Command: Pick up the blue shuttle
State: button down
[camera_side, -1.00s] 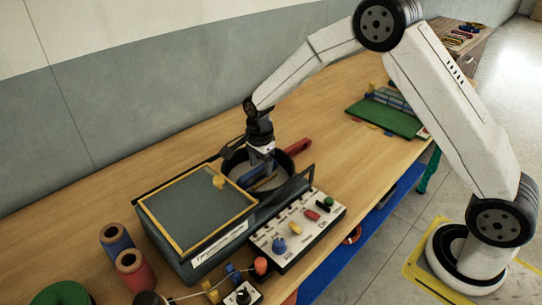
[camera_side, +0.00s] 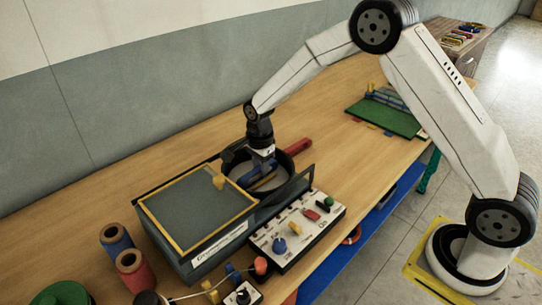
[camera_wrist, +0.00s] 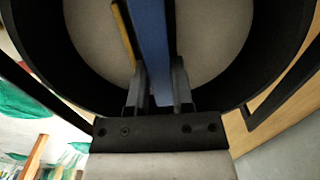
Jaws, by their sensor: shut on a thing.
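The blue shuttle (camera_wrist: 152,45) is a long blue bar, seen from close up in the wrist view. My gripper (camera_wrist: 160,88) is shut on it, with one dark finger on each side. In the side view my gripper (camera_side: 264,170) points down into a round dark-rimmed bowl (camera_wrist: 60,60) with a pale floor. A yellow strip (camera_wrist: 123,35) lies beside the blue shuttle, to its left in the wrist view. In the side view the shuttle is small and partly hidden by my gripper and the bowl's rim.
A dark box with a yellow-framed lid (camera_side: 197,208) stands beside the bowl. Thread spools (camera_side: 134,268) stand at the left. A red bar (camera_side: 298,147) lies behind the bowl.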

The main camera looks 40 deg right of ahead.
jog(key=shift+r, duration=0.2)
jog(key=shift+r, duration=0.55)
jog(key=s+r, duration=1.1)
jog(key=s, duration=0.3)
jog(key=shift+d+r, duration=0.25)
jog(key=shift+d, duration=0.05)
dwell(0.3)
